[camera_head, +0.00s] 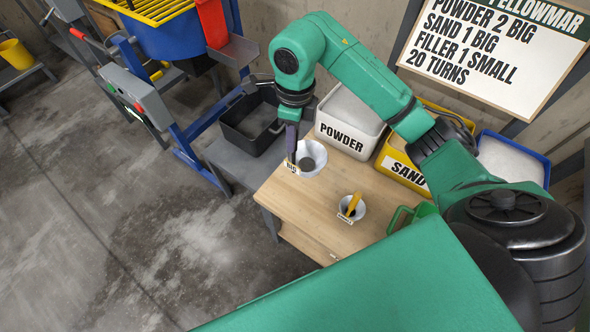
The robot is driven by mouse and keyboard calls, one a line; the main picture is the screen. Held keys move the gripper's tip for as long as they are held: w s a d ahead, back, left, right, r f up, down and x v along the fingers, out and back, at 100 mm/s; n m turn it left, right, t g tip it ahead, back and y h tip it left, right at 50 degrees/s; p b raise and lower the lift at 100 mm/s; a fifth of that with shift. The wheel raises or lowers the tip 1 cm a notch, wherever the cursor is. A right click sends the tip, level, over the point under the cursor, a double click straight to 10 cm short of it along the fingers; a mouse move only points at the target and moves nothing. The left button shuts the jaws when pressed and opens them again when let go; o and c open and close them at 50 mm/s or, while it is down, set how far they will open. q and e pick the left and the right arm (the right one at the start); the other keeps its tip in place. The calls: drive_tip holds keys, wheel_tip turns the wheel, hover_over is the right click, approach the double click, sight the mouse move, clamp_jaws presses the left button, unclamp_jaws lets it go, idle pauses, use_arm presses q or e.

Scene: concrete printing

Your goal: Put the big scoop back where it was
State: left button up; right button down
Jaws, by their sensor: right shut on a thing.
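My right gripper (291,150) points down at the left side of a white bowl (316,150) on the wooden table. It is shut on the big scoop (306,163), whose dark grey round part shows in the bowl's opening. The fingers hide most of the handle. I cannot tell whether the scoop rests on the bowl or hangs just above it. A BIG label (290,168) stands at the bowl's front left. My left gripper is not in view.
A smaller bowl (361,211) holds a yellow-handled scoop (353,203). Bins marked POWDER (342,137) and SAND (403,170), a blue-rimmed bin (512,158) and a black tray (250,120) stand behind. The wooden table (300,205) is clear in front.

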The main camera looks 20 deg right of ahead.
sight(293, 165)
wheel_tip(293, 165, down, 6)
drive_tip(key=shift+r+p, duration=0.2)
drive_tip(key=shift+p, duration=0.35)
wheel_tip(293, 165, down, 8)
drive_tip(key=shift+w+r+p, duration=0.15)
drive_tip(key=shift+r+p, duration=0.1)
drive_tip(key=shift+p, duration=0.15)
drive_tip(key=c, duration=0.8)
unclamp_jaws()
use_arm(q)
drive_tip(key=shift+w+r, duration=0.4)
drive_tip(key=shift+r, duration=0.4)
use_arm(e)
drive_tip(key=shift+o, duration=0.2)
drive_tip(key=shift+r, duration=0.1)
drive_tip(key=shift+r, duration=0.35)
wheel_tip(293, 165, up, 11)
drive_tip(key=shift+d+r+b, duration=0.15)
drive_tip(key=shift+b, duration=1.1)
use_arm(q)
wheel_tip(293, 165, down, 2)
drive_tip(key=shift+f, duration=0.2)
